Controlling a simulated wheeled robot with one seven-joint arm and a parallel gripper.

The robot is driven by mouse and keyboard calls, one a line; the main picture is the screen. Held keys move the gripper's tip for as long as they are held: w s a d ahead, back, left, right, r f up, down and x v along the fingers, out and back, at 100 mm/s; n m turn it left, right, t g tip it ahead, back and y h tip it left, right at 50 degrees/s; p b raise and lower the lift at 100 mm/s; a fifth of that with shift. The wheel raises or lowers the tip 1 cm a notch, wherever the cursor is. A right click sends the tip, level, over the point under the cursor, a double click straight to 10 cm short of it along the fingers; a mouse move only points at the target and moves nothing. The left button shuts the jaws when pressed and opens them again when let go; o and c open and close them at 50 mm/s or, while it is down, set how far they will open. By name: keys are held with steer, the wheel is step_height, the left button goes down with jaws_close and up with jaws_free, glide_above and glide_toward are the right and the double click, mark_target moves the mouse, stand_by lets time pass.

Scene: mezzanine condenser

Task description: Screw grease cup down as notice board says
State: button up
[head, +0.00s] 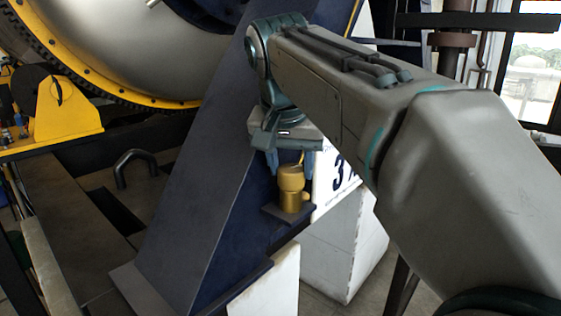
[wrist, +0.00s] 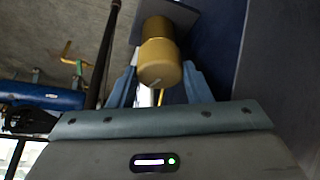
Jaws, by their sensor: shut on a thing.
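The brass grease cup (head: 291,180) stands upright on a small dark bracket (head: 287,213) fixed to the dark blue slanted beam. My gripper (head: 290,163) reaches down from above, with its blue-grey fingers at the top of the cup. In the wrist view the cup (wrist: 160,60) sits between the two fingers, one on each side of its cap, and the gripper is shut on it. A light mark shows on the cap's end face. A thin yellow piece shows beside the cap. No readable notice board text is in view.
The blue beam (head: 215,175) runs close beside the gripper. A white block (head: 336,180) with a partly hidden dark number stands behind the cup. A large drum with a yellow rim (head: 135,95) is at the upper left. A blue pipe (wrist: 45,97) shows in the wrist view.

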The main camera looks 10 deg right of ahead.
steer(key=shift+m, duration=0.5)
steer(key=o, duration=1)
steer(key=shift+s+d, duration=0.1)
steer(key=shift+r, duration=0.1)
steer(key=shift+r+p, duration=0.45)
steer(key=shift+a+p+v, duration=0.1)
steer(key=shift+p+v, duration=1.3)
steer(key=shift+v, duration=0.35)
steer(key=shift+a+p+v, duration=0.15)
steer(key=shift+p+v, duration=1.25)
steer(key=shift+v, duration=0.4)
